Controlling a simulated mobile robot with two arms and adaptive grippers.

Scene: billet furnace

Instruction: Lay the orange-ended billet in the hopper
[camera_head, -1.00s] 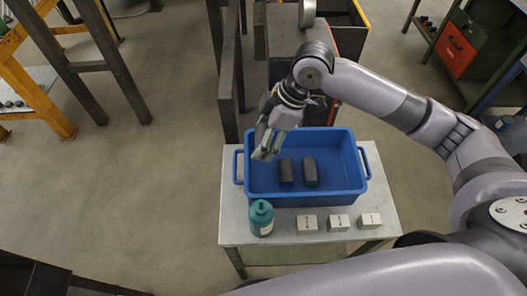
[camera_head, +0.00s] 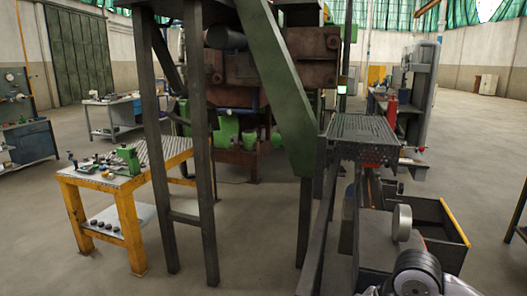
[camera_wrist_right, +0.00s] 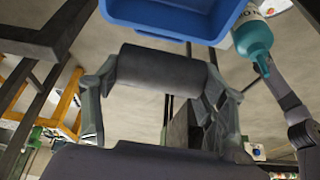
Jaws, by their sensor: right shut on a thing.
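In the right wrist view my right gripper (camera_wrist_right: 158,78) is shut on a dark grey cylindrical billet (camera_wrist_right: 160,66), which lies crosswise between the two fingers. Its end faces are hidden by the fingers, so I cannot see their colour. The blue bin (camera_wrist_right: 170,20) shows at the top of that view, apart from the billet. In the head view only part of my right arm shows at the bottom right, and its gripper is out of the picture. My left gripper is not in view. I cannot tell for certain which part is the hopper.
A dark steel frame (camera_head: 203,150) and a green slanted beam (camera_head: 285,85) stand ahead. A perforated dark platform (camera_head: 375,127) and an open yellow-edged box (camera_head: 440,225) are at right. A yellow workbench (camera_head: 125,175) stands left. A teal bottle (camera_wrist_right: 252,38) is beside the bin. Floor is clear at lower left.

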